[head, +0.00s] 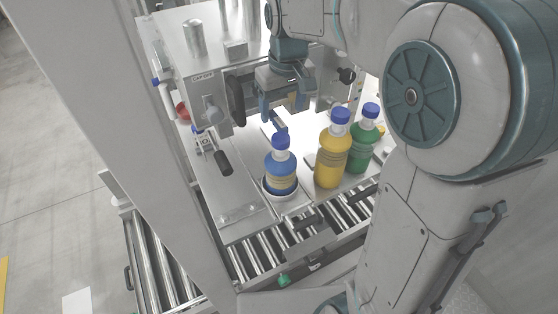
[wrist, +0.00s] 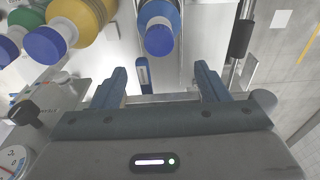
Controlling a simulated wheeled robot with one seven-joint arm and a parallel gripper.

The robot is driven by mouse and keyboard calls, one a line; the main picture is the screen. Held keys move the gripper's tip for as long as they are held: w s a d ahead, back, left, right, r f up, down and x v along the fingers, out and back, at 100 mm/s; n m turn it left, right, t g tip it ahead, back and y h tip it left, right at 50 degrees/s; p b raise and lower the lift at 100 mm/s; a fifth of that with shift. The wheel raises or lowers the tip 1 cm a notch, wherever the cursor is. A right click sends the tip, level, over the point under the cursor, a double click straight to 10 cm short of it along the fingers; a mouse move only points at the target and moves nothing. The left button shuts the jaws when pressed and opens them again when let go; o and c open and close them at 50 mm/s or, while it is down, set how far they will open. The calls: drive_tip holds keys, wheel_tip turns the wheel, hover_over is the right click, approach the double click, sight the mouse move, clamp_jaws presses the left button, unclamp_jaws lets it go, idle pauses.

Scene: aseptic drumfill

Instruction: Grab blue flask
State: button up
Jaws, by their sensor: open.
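The blue flask (head: 281,168), with a blue cap and a pale label band, stands upright in a round holder on the metal surface in the head view. It shows in the wrist view (wrist: 158,30) at the top centre, cap toward the camera. My gripper (head: 275,121) is open just above and behind the flask's cap in the head view. In the wrist view its two fingers (wrist: 162,78) are spread wide, with the flask beyond the fingertips, a little left of the middle of the gap. Nothing is held.
A yellow flask (head: 331,155) and a green flask (head: 362,142) stand close on the right of the blue one. A roller conveyor (head: 262,254) runs in front. A machine panel with a black-handled lever (head: 223,162) is at left.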

sight(281, 137)
drive_tip(key=f, duration=0.5)
drive_tip(key=shift+w+f, duration=0.25)
drive_tip(key=shift+f, duration=0.1)
drive_tip(key=shift+w+a+f+p, duration=0.1)
drive_tip(key=shift+f+p, duration=0.35)
drive_tip(key=shift+f, duration=0.95)
drive_tip(key=shift+w+f+p, duration=0.1)
drive_tip(key=shift+f+p, duration=0.35)
drive_tip(key=shift+f, duration=0.95)
drive_tip(key=shift+r, duration=0.1)
clamp_jaws()
